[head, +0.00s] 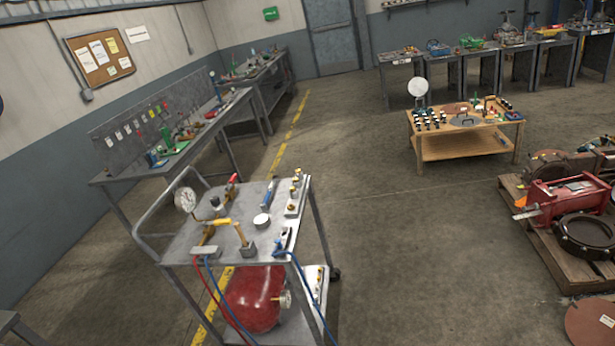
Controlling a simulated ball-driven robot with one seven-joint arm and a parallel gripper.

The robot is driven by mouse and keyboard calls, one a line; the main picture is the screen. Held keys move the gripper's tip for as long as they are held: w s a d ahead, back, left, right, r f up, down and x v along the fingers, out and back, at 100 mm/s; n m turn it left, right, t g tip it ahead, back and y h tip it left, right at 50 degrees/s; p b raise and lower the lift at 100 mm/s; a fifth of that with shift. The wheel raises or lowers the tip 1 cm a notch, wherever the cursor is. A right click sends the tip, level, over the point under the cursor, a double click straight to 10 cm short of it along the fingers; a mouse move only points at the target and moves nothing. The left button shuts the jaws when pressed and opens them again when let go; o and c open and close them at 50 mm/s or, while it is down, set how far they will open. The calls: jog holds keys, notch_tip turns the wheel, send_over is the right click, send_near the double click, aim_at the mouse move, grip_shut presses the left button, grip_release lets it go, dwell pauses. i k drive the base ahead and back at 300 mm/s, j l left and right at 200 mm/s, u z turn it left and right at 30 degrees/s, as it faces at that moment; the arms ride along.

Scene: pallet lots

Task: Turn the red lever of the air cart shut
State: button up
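The air cart (185,246) is a grey metal trolley in the left foreground, with a push handle at its left end. A red lever (232,181) is at the far side of its top, slanting up and to the right. Too little detail shows to tell whether its valve is open or shut. A yellow lever (216,222) lies crosswise near a round gauge (185,200), and a blue lever (267,194) stands to the right of the red one. A red tank (254,300) sits on the lower shelf. My gripper is not in view.
Red and blue hoses (218,296) hang from the cart's front. Workbenches (168,166) line the left wall behind it. A wooden table (462,147) and a loaded pallet (540,248) stand to the right. The floor (410,250) between cart and pallet is clear.

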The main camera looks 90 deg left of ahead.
aim_at(233, 176)
jog(key=u, duration=2.95)
jog(key=i+l+z, duration=0.5)
jog(key=l, duration=0.15)
jog(key=i+l+z, duration=0.95)
jog(key=i, duration=0.15)
jog(key=i+u, duration=0.25)
jog(key=i, duration=0.3)
jog(key=i+l+u, duration=0.1)
jog(key=i+u, duration=0.15)
jog(key=i, duration=0.35)
jog(key=i+u, duration=0.3)
jog(key=i, duration=0.55)
jog(key=i+u, duration=0.3)
jog(key=i, duration=0.5)
jog(key=i+u, duration=0.75)
jog(key=i+l+u, duration=0.2)
jog(key=u, duration=0.2)
jog(key=i+u, duration=0.15)
jog(key=u, duration=0.3)
jog(key=i+u, duration=0.2)
jog(key=u, duration=0.25)
jog(key=i+u, duration=0.2)
jog(key=u, duration=0.25)
jog(key=i+l+u, duration=0.15)
jog(key=u, duration=0.25)
jog(key=i+l+u, duration=0.1)
jog(key=u, duration=0.35)
